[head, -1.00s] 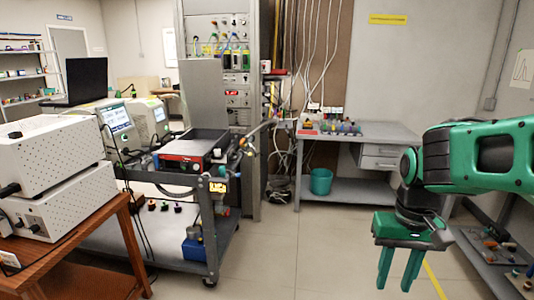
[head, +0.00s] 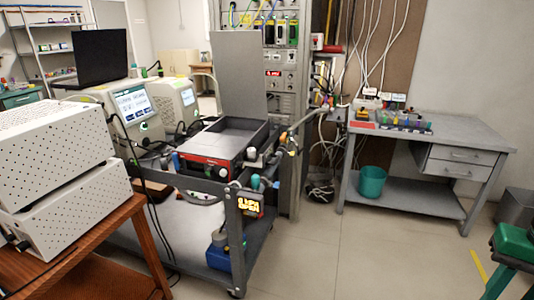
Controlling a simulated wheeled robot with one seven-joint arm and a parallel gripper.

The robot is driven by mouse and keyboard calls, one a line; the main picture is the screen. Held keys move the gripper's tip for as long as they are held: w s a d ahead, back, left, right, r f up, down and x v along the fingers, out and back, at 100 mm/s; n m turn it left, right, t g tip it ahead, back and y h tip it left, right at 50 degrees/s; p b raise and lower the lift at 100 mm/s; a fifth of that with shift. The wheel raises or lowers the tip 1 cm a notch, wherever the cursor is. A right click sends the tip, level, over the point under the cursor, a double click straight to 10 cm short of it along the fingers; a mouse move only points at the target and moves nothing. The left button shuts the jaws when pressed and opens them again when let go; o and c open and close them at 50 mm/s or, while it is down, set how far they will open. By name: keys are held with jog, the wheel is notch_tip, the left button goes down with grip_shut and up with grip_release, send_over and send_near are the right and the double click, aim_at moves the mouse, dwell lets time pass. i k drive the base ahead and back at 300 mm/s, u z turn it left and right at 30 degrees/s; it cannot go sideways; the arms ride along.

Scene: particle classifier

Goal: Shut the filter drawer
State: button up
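An open-topped dark tray with a red front panel (head: 206,167) sits on the grey cart in the head view. It looks like the filter drawer, but I cannot be sure. A grey upright panel (head: 238,75) stands behind it.
White perforated boxes (head: 55,150) stand on a wooden table (head: 85,245) at the left. Instruments with screens (head: 136,105) and a laptop (head: 101,57) are behind the tray. A grey desk (head: 465,135) with a teal bin (head: 372,181) stands right. The floor (head: 360,255) between cart and gripper is clear.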

aim_at(259, 155)
jog(key=u, duration=0.15)
jog(key=i, duration=0.45)
jog(key=u, duration=0.3)
jog(key=k, duration=1.25)
jog(key=z, duration=0.5)
jog(key=i, duration=1.9)
jog(key=u, duration=0.75)
